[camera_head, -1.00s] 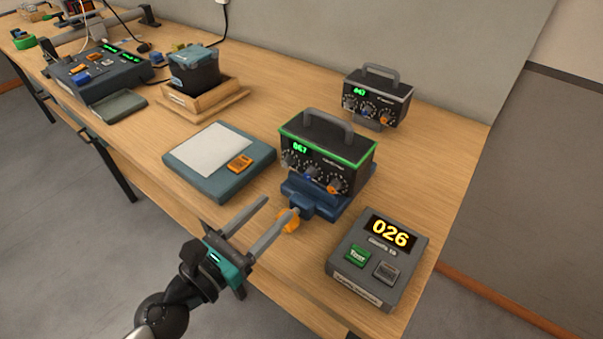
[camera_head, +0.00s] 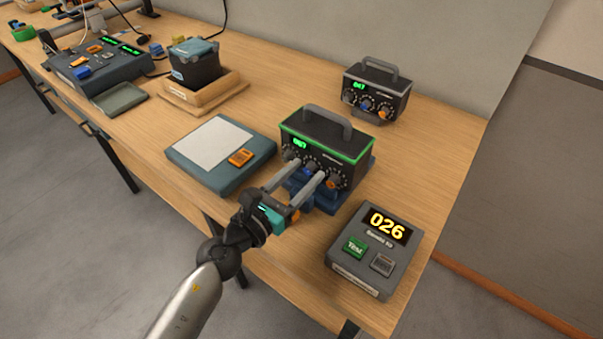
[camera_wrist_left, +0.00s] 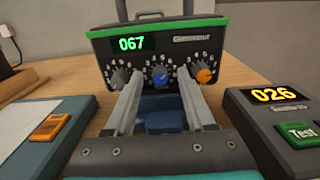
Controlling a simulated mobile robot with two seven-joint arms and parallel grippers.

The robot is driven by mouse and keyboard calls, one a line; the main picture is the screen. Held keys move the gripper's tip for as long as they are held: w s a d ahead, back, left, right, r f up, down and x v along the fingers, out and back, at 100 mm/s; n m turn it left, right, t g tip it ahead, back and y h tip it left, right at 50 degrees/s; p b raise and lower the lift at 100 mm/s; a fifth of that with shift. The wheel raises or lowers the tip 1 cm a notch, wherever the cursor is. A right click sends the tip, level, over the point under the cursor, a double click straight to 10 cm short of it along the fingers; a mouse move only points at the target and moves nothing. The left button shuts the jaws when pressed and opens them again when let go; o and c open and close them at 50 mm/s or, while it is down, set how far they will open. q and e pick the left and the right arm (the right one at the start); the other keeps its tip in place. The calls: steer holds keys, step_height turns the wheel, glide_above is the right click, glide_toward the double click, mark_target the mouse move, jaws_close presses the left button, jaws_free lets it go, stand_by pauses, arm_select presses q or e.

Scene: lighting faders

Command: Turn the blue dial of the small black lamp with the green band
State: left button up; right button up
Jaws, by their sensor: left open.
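The small black lamp box with the green band (camera_head: 334,139) stands on a blue base (camera_head: 325,200) on the table. Its display reads 067. In the left wrist view its front carries a grey dial (camera_wrist_left: 119,78), a blue dial (camera_wrist_left: 160,76) in the middle and an orange dial (camera_wrist_left: 205,75). My left gripper (camera_head: 298,178) is open in front of the box, its two fingers pointing at the panel. In the left wrist view (camera_wrist_left: 159,98) the blue dial lies between the finger lines, just beyond the tips; contact is not visible. My right gripper is not in view.
A grey meter box (camera_head: 370,250) reading 026 stands at the right front. A similar box with a grey band (camera_head: 377,92) stands behind. A flat slate-coloured pad (camera_head: 222,155) lies to the left. A wooden tray (camera_head: 203,98) and a fader console (camera_head: 97,68) are farther left.

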arm_select(q)
jaws_close()
stand_by(0.3)
steer(key=shift+n, duration=0.4)
steer(key=n+p, duration=0.1)
steer(key=n, duration=0.3)
steer(key=shift+a+n+p, duration=0.1)
steer(key=shift+n+p, duration=0.3)
steer(key=n+p, duration=0.2)
steer(key=n, duration=0.4)
steer(key=n+p, duration=0.2)
steer(key=n, duration=0.4)
steer(key=shift+n, duration=0.3)
steer(key=n+p, duration=0.2)
steer(key=n, duration=0.3)
steer(key=shift+f+n, duration=0.15)
steer(key=shift+n, duration=0.15)
